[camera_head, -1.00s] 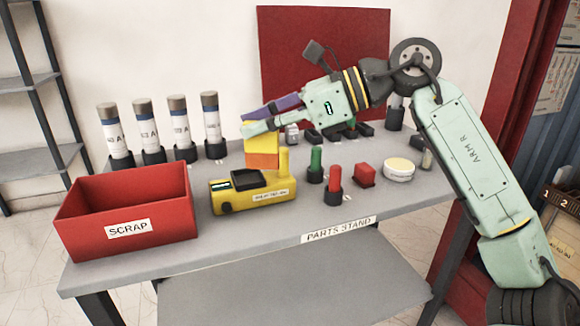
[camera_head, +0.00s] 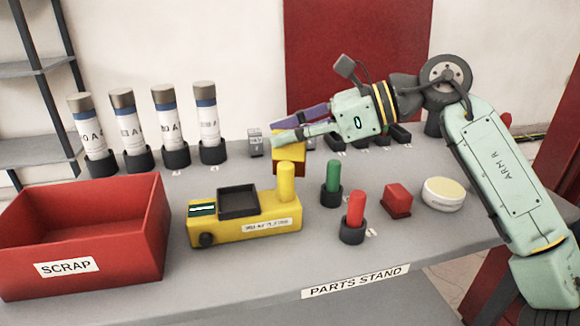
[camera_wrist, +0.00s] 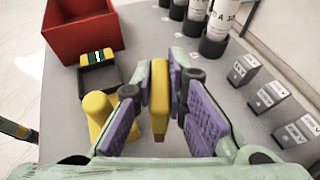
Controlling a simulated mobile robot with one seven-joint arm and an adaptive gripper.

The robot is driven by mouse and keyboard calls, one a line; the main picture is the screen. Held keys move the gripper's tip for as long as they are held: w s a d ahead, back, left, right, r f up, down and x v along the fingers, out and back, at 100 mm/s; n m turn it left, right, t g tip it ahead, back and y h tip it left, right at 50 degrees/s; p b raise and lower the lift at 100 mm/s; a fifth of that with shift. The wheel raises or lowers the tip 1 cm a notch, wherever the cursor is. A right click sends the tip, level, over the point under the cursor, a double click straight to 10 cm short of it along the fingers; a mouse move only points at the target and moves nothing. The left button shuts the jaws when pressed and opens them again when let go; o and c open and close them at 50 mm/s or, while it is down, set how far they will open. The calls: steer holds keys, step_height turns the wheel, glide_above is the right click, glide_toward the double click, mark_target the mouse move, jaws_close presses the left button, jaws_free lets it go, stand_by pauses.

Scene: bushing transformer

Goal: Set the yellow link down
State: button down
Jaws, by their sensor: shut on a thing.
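The yellow link (camera_head: 289,158) is a small yellow block with an orange-red lower part, just behind the post of the yellow device in the head view. My gripper (camera_head: 287,134) is shut on it from above and the right. In the wrist view the link (camera_wrist: 159,92) shows as a narrow yellow bar between the purple finger pads of my gripper (camera_wrist: 160,105). Its lower edge is partly hidden by the post in the head view. I cannot tell whether it touches the table.
The yellow device (camera_head: 255,221) with a dark tray and post stands in front of the link. A red scrap bin (camera_head: 110,255) is at left. Capped cylinders (camera_head: 205,125) stand behind. Green (camera_head: 333,177) and red (camera_head: 355,210) pegs are at right, and a grey labelled block (camera_head: 255,143) is behind.

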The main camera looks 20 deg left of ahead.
mark_target(291, 158)
steer(key=shift+f, duration=2.4)
steer(key=shift+f+b, duration=0.15)
steer(key=shift+b, duration=0.15)
steer(key=c, duration=1.6)
jaws_free()
steer(key=shift+w+d+r, duration=0.1)
steer(key=shift+d+r, duration=0.1)
steer(key=shift+r, duration=0.05)
steer(key=v, duration=1.1)
steer(key=shift+d, duration=0.25)
steer(key=shift+r, duration=0.1)
